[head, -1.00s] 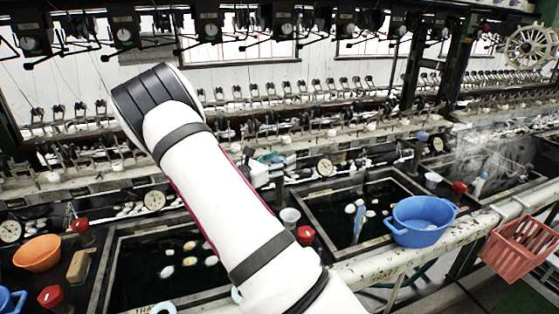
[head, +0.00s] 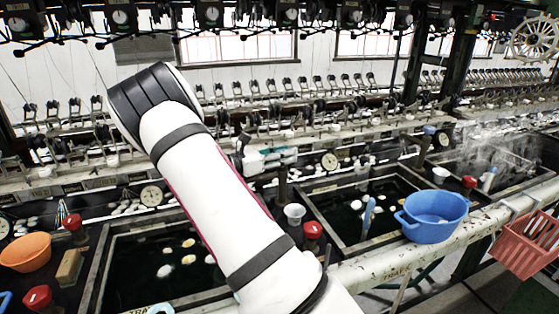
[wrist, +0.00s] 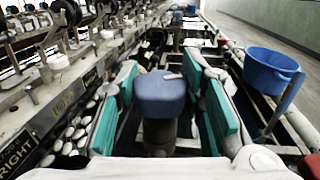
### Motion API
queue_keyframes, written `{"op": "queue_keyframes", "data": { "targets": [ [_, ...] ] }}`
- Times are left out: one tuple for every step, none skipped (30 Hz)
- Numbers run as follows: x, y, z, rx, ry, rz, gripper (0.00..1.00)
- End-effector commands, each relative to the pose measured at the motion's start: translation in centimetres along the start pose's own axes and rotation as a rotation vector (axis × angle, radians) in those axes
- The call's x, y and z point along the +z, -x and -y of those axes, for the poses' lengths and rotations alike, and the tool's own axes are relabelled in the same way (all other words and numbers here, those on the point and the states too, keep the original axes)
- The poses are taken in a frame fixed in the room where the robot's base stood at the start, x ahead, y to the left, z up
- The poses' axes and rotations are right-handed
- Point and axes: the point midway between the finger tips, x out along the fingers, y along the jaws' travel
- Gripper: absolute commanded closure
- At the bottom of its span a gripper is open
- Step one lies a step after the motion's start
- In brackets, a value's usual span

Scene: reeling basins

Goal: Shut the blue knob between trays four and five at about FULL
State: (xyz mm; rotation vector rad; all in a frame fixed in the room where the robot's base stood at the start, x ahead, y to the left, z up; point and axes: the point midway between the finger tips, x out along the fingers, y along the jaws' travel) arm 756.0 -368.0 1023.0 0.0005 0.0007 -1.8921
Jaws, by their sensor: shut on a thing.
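The blue knob (wrist: 160,95) stands on a dark upright post in the middle of the wrist view, with a small pale mark on its top. My gripper (wrist: 160,110) has its teal fingers on either side of the knob and is shut on it. In the head view my gripper (head: 268,157) is at the top of the dark post (head: 283,187) and hides the knob there. I cannot read the knob's setting.
Another blue knob (head: 429,130) stands farther right. A blue basin (head: 432,212) rests near the front rail, with a red basket (head: 527,243) beyond it. A white cup (head: 294,212) and a red knob (head: 313,230) are close to the post. Dark water trays lie on both sides.

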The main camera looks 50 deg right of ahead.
Motion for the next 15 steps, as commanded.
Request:
{"op": "queue_keyframes", "data": {
  "targets": [
    [-0.43, 0.07, -0.36, -0.038, -0.007, 0.000, 0.92],
    [-0.43, 0.07, -0.33, -0.062, -0.005, 0.000, 0.92],
    [-0.43, 0.07, -0.32, -0.094, -0.006, 0.000, 0.92],
    [-0.42, 0.06, -0.32, -0.117, -0.006, 0.000, 0.92],
    [-0.41, 0.03, -0.27, -0.141, -0.005, 0.000, 0.92],
    [-0.38, 0.01, -0.28, -0.170, -0.006, 0.000, 0.92],
    [-0.37, 0.00, -0.21, -0.192, -0.005, 0.000, 0.92],
    [-0.35, 0.00, -0.24, -0.211, -0.006, 0.000, 0.92],
    [-0.35, 0.02, -0.19, -0.237, -0.005, 0.000, 0.92],
    [-0.33, 0.03, -0.21, -0.254, -0.005, 0.000, 0.92],
    [-0.34, 0.04, -0.16, -0.273, -0.003, 0.000, 0.92],
    [-0.31, 0.04, -0.18, -0.292, -0.004, 0.000, 0.92],
    [-0.30, 0.03, -0.12, -0.308, -0.003, 0.000, 0.92],
    [-0.30, 0.02, -0.11, -0.322, -0.003, -0.001, 0.92],
    [-0.24, 0.01, -0.09, -0.338, -0.004, 0.000, 0.92]
  ]
}}
